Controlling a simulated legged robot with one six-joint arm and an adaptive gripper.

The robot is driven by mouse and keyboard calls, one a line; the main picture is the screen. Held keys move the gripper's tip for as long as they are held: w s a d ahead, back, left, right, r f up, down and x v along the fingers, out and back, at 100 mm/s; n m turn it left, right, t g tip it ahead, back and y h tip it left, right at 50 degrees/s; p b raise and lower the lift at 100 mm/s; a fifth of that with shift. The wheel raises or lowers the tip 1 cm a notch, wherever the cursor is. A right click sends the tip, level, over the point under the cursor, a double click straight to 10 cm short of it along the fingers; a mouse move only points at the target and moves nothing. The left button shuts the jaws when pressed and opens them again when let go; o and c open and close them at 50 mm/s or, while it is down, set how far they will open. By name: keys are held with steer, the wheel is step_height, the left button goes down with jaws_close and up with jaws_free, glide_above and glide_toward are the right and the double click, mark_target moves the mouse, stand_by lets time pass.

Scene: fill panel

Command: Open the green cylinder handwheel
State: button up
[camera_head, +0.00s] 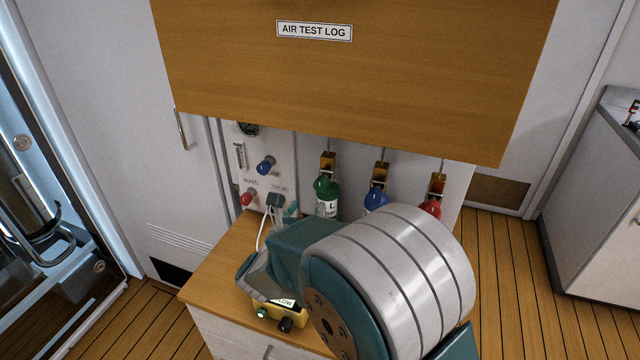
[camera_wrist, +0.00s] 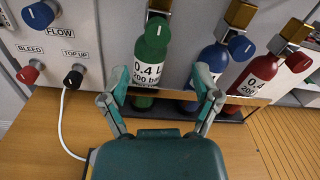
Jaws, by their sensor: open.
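The green cylinder (camera_wrist: 149,62) stands upright against the panel, between the panel's knobs and the blue cylinder (camera_wrist: 208,67). Its green handwheel (camera_wrist: 157,26) sits at its top front, below a brass block. In the head view the green cylinder (camera_head: 327,198) shows left of the blue one, its lower part hidden by my arm. My gripper (camera_wrist: 161,82) is open and empty, its two fingers spread in front of the green cylinder's lower body, below the handwheel. I cannot tell whether a finger touches the cylinder. In the head view my arm hides much of the gripper.
A red cylinder (camera_wrist: 257,79) stands right of the blue one. Left are the FLOW knob (camera_wrist: 40,14), red BLEED knob (camera_wrist: 28,75) and black TOP UP knob (camera_wrist: 73,79), with a white hose. A yellow device (camera_head: 281,311) sits on the cabinet. The AIR TEST LOG board (camera_head: 380,75) overhangs above.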

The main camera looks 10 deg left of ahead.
mark_target(316, 186)
steer(key=w, duration=0.8)
steer(key=shift+w+d+f, duration=0.1)
steer(key=shift+w+d, duration=0.1)
steer(key=shift+w, duration=0.05)
steer(key=shift+w+d, duration=0.1)
steer(key=shift+w, duration=0.15)
steer(key=shift+w+d, duration=0.1)
steer(key=shift+d, duration=0.45)
steer(key=shift+a, duration=0.3)
jaws_close()
